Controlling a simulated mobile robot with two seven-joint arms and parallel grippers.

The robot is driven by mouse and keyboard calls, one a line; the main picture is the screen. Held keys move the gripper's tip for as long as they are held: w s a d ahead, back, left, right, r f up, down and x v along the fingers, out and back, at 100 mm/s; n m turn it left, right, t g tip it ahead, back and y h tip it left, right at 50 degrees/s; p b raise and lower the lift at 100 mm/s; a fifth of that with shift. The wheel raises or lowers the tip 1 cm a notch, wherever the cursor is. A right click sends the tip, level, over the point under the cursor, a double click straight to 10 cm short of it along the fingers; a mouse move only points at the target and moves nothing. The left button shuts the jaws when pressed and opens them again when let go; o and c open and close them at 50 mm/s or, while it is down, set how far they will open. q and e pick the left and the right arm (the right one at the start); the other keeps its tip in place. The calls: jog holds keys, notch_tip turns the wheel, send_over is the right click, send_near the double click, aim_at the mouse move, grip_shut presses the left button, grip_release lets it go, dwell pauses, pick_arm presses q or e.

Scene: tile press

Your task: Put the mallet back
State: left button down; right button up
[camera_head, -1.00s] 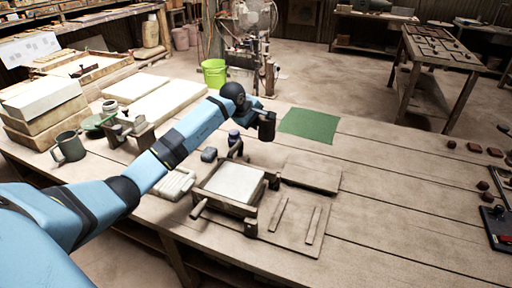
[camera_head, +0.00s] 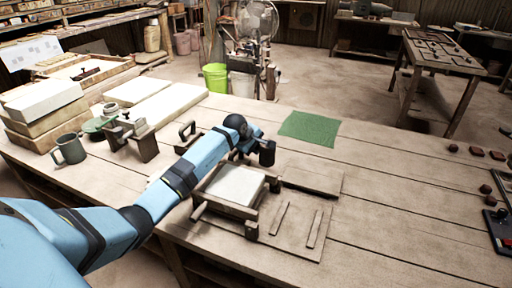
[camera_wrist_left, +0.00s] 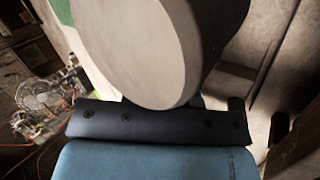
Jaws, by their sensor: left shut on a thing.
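My left gripper (camera_head: 264,150) is over the workbench, at the back right corner of the wooden frame. It is shut on the mallet, whose broad pale round head (camera_wrist_left: 150,50) fills the upper middle of the left wrist view. The fingertips and the mallet's handle are hidden there. In the head view the dark shape at the arm's end is too small to separate mallet from gripper. The wooden frame (camera_head: 205,210) holds a flat white slab (camera_head: 235,184). My right gripper is not in view.
A dark-handled tool (camera_head: 187,132) and a small wooden stand (camera_head: 145,146) are left of my arm. A green mat (camera_head: 309,128) lies behind, and a board with two strips (camera_head: 297,228) lies in front. The bench's right middle is clear.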

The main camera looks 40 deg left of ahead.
pick_arm(q)
jog(key=shift+f, duration=0.3)
jog(key=c, duration=0.9)
grip_release()
jog(key=shift+c, duration=0.2)
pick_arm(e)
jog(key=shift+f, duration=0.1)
pick_arm(q)
jog(key=shift+r, duration=0.4)
jog(key=p+v, duration=0.1)
jog(key=v, duration=1)
jog(key=shift+s+r, duration=0.25)
jog(key=shift+r, duration=0.05)
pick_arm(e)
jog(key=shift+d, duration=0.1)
pick_arm(q)
jog(key=shift+s, duration=0.1)
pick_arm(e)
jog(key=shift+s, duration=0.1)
